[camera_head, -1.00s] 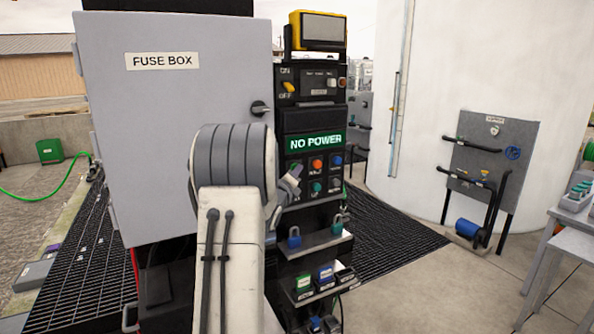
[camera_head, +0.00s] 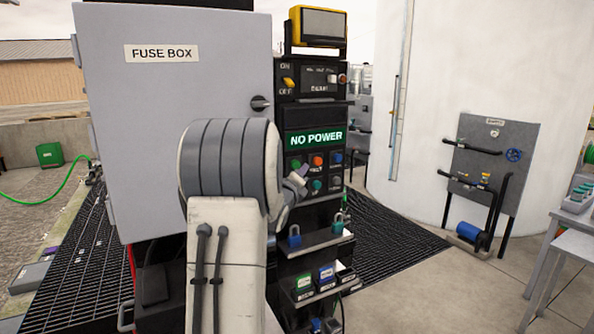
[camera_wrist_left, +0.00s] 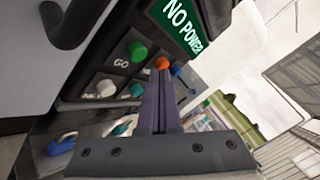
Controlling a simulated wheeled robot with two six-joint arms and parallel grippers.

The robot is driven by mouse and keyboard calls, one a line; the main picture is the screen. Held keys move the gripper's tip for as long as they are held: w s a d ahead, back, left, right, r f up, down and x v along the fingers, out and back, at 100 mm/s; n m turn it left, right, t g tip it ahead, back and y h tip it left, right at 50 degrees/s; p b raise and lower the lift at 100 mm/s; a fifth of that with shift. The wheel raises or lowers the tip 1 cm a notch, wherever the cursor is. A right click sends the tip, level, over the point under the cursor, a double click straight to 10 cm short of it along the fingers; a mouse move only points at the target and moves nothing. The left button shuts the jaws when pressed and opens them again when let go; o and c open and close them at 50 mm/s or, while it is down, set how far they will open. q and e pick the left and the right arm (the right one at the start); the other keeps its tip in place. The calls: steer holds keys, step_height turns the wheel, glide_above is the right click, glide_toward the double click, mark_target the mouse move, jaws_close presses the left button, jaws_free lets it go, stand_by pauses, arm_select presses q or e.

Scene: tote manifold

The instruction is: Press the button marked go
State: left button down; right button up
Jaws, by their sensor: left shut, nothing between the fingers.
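The green go button (camera_wrist_left: 137,51), with the label GO beside it, is on the black control panel. In the head view the green button (camera_head: 296,164) is at the upper left of the button group, under the NO POWER display (camera_head: 315,139). My left gripper (camera_head: 304,170) is shut and empty in front of the panel, a little right of and below the green button. In the left wrist view its closed fingertips (camera_wrist_left: 160,78) point at the panel, right of and below the green button. The gap to the panel is hard to judge. My right gripper is not in view.
Orange (camera_wrist_left: 161,63), blue (camera_wrist_left: 175,70), white (camera_wrist_left: 106,88) and teal (camera_wrist_left: 137,90) buttons sit close by. The grey fuse box (camera_head: 180,90) door is left of the panel. Shelves with padlocks (camera_head: 295,236) are below.

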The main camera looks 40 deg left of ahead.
arm_select(q)
steer(key=d+b, duration=0.1)
steer(key=s+d+b, duration=0.1)
steer(key=d, duration=0.1)
steer(key=shift+s+d, duration=0.15)
steer(key=shift+s, duration=0.05)
stand_by(0.7)
steer(key=s+d+f+n+g+h, duration=0.1)
steer(key=d+f+n+g+h, duration=0.3)
steer(key=d, duration=0.6)
steer(key=s+d+f+n+g+h, duration=0.1)
steer(key=s+d+f, duration=0.1)
steer(key=d+f, duration=0.5)
steer(key=s+d+f+n+g+h, duration=0.1)
steer(key=d+f+n+g+h, duration=0.15)
steer(key=d, duration=0.95)
steer(key=s+d+f+n+g+h, duration=0.1)
steer(key=s+d+f+n+g, duration=0.15)
steer(key=s+d, duration=0.35)
steer(key=s+d+f+n+g+h, duration=0.1)
steer(key=s+d+f+g, duration=0.3)
steer(key=s, duration=0.5)
steer(key=s+d+f+n+g, duration=0.1)
steer(key=s, duration=0.6)
steer(key=s+d+f+n+g+y, duration=0.1)
steer(key=s+n+g, duration=0.1)
steer(key=s, duration=0.6)
steer(key=shift+d+f+n, duration=0.2)
steer(key=shift+d+n, duration=0.1)
steer(key=shift+d, duration=0.05)
